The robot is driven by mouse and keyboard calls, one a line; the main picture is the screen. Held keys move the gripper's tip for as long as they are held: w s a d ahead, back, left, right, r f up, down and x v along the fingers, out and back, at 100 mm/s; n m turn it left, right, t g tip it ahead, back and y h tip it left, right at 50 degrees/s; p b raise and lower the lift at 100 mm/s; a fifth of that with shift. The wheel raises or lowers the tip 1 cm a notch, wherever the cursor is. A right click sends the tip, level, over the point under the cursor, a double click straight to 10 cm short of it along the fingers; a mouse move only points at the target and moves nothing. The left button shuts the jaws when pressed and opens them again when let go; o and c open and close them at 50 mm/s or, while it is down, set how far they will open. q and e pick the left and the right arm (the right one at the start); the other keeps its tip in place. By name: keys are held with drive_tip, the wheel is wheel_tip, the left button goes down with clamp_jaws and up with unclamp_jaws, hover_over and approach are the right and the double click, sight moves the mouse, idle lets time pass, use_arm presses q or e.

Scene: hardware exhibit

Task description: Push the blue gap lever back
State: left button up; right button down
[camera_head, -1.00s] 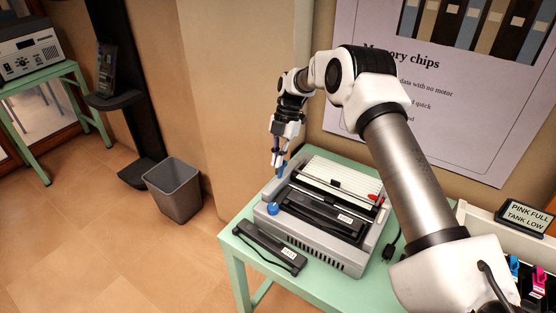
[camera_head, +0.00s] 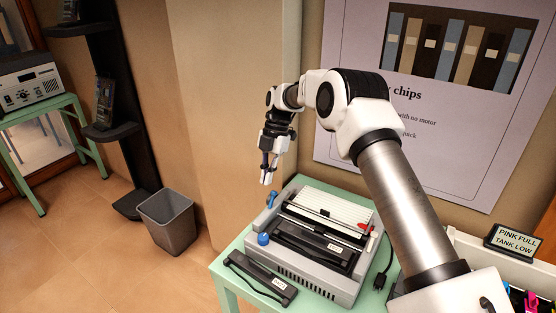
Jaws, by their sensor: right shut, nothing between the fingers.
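The blue gap lever (camera_head: 271,199) stands up at the back left corner of a grey desktop machine (camera_head: 315,287) on a mint green table. My right gripper (camera_head: 266,182) is shut and empty. It points down just above and slightly left of the lever's top, and looks apart from it. A round blue knob (camera_head: 263,239) sits on the machine's front left corner. A red-tipped lever (camera_head: 364,229) is at its right side. My left gripper is out of view.
A loose black bar with a white label (camera_head: 262,279) lies on the table (camera_head: 229,271) in front of the machine. A black cord plug (camera_head: 380,281) lies at its right. A grey bin (camera_head: 168,222) stands on the floor at left.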

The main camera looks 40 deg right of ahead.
drive_tip(key=w+d+r, duration=0.3)
drive_tip(key=d, duration=0.1)
drive_tip(key=shift+d+r+b, duration=0.2)
drive_tip(key=shift+d+b, duration=0.1)
drive_tip(key=shift+d, duration=0.1)
drive_tip(key=shift+s, duration=0.15)
